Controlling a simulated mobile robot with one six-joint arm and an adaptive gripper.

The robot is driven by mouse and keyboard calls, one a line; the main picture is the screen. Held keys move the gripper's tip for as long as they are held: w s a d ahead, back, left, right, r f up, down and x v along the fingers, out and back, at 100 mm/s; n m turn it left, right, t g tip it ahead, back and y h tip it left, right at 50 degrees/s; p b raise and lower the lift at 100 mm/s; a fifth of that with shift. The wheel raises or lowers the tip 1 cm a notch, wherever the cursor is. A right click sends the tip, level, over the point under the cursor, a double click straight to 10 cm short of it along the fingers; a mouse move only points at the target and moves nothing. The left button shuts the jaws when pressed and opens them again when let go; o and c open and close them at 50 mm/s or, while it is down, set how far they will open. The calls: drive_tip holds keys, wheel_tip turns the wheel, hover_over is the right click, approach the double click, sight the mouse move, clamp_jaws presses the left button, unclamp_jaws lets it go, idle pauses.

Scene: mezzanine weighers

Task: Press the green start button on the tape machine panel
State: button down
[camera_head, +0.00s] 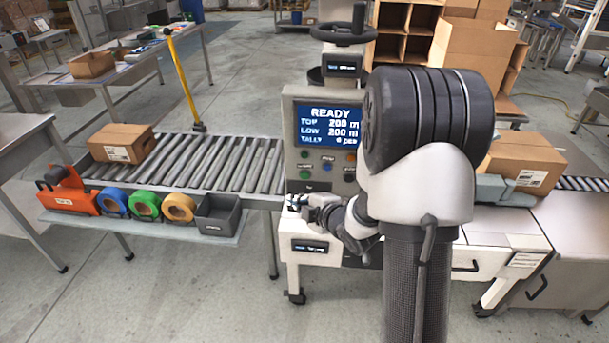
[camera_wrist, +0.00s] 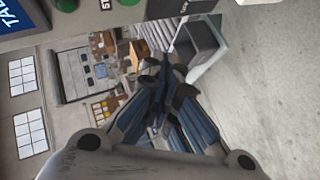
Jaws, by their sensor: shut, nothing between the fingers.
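The tape machine panel (camera_head: 293,133) is grey and upright, with a blue screen (camera_head: 330,122) reading READY. Small coloured buttons sit below it, with a green button (camera_head: 305,175) low on the left side; their labels are too small to read here. In the wrist view, a green button (camera_wrist: 66,5) and another green button (camera_wrist: 128,2) are cut by the top edge, with a label starting "ST" between them. My gripper (camera_head: 297,202) is shut and empty, just below the panel's lower left; it also shows in the wrist view (camera_wrist: 163,65). My arm hides the panel's right side.
A roller conveyor (camera_head: 215,160) with a carton (camera_head: 122,143) lies left. Its front shelf holds an orange tape dispenser (camera_head: 68,190), coloured tape rolls (camera_head: 146,206) and a grey bin (camera_head: 217,214). Another carton (camera_head: 522,160) is right of my arm. A handwheel (camera_head: 341,33) tops the machine.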

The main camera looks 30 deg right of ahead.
sight(305, 175)
drive_tip(key=shift+w+d+p, duration=0.2)
drive_tip(key=shift+w+d, duration=0.4)
drive_tip(key=shift+w, duration=0.3)
drive_tip(key=shift+w+d+p, duration=0.2)
drive_tip(key=shift+w+d, duration=0.45)
drive_tip(key=shift+w, duration=0.3)
drive_tip(key=shift+w+d+p, duration=0.2)
drive_tip(key=shift+w+d, duration=0.4)
drive_tip(key=shift+w, duration=0.3)
drive_tip(key=shift+w, duration=0.1)
drive_tip(key=shift+w+d, duration=0.2)
drive_tip(key=shift+w, duration=0.05)
